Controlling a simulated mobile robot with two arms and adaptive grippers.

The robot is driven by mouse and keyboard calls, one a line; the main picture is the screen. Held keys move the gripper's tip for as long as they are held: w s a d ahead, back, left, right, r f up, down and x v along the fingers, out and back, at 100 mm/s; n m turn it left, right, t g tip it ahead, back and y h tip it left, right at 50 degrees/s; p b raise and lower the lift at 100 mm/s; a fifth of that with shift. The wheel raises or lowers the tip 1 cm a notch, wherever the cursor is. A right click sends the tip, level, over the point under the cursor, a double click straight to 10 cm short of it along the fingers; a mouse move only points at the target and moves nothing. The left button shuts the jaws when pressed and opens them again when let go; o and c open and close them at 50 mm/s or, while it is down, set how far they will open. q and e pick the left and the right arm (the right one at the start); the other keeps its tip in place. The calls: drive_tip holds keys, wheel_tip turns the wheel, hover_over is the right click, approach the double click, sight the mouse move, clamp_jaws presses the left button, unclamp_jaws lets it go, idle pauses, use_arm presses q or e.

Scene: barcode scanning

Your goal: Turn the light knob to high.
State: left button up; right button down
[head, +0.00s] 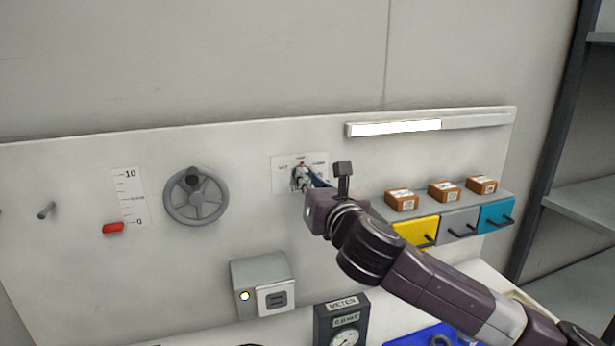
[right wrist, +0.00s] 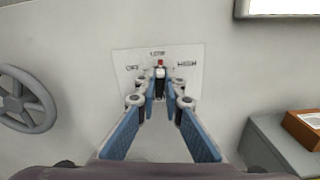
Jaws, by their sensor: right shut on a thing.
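The light knob (right wrist: 160,72) sits on a white plate (right wrist: 128,62) on the wall panel, marked OFF at left, LOW at top and HIGH at right. Its red tip points up toward LOW. My right gripper (right wrist: 160,88) is shut on the knob, one blue-padded finger on each side. In the head view my right gripper (head: 304,178) reaches the plate (head: 284,176) from the lower right and hides most of the knob. The light bar (head: 395,128) at upper right has a bright white left part and a duller right end. My left gripper is not in view.
A handwheel (head: 196,195) and a red slider (head: 113,228) are left of the plate. Yellow (head: 416,231), grey and blue drawers with small boxes on top stand to the right, near my right arm. A meter (head: 341,322) is below.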

drive_tip(key=m, duration=0.3)
drive_tip(key=m+p, duration=0.1)
drive_tip(key=m, duration=0.3)
drive_tip(key=m+p, duration=0.1)
drive_tip(key=m, duration=0.2)
drive_tip(key=shift+w+d+f, duration=0.1)
drive_tip(key=shift+d+f, duration=0.1)
drive_tip(key=shift+d, duration=0.1)
drive_tip(key=shift+m, duration=0.4)
drive_tip(key=c, duration=2)
unclamp_jaws()
drive_tip(key=shift+c, duration=0.2)
drive_tip(key=v, duration=1.2)
